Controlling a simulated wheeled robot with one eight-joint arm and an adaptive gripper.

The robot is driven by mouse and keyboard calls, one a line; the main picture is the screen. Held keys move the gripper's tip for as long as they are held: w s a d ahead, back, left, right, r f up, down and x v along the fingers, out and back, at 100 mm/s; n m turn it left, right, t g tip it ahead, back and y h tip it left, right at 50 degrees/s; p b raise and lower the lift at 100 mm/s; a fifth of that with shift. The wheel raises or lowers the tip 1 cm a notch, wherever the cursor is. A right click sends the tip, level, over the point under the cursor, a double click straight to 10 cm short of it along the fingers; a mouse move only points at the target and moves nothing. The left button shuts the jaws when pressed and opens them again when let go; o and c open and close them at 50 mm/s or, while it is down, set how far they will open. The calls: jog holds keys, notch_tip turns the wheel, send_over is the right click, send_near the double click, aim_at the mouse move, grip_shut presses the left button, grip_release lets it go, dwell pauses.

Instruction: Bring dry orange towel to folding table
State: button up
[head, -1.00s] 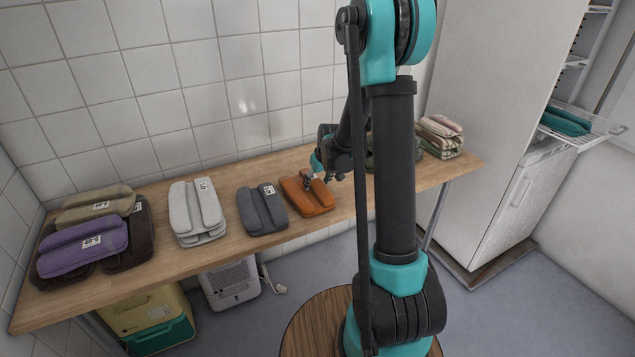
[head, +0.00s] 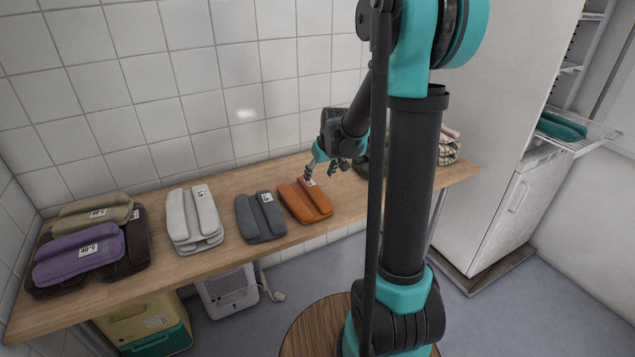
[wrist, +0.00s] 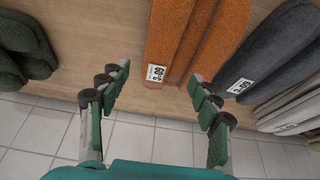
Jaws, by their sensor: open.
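The folded orange towel (head: 306,203) lies on a long wooden worktop (head: 220,262), between a dark grey towel and my arm. It has a white tag, which reads like 0-89 in the wrist view (wrist: 196,38). My gripper (head: 327,172) is open and empty, just above the back right end of the towel. In the wrist view my spread fingers (wrist: 158,82) are near the tagged end, set to its left, and do not close on it. A round wooden top (head: 318,328) stands in front; I cannot tell which surface is the folding table.
Dark grey (head: 261,216), white (head: 194,220) and purple (head: 78,254) towels lie along the worktop to the left. A dark green towel (wrist: 25,45) lies beside the orange one in the wrist view. A teal towel (head: 562,126) rests on a wire shelf at right.

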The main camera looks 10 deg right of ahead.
jog(key=s+d+f+m, duration=0.1)
jog(key=s+d, duration=0.1)
jog(key=s, duration=1.1)
jog(key=s+d+f+m+h, duration=0.1)
jog(key=s+f+m, duration=0.1)
jog(key=s, duration=1.2)
jog(key=shift+d+f+m, duration=0.2)
jog(key=shift+d+m, duration=0.1)
jog(key=shift+d, duration=0.1)
jog(key=shift+c, duration=0.2)
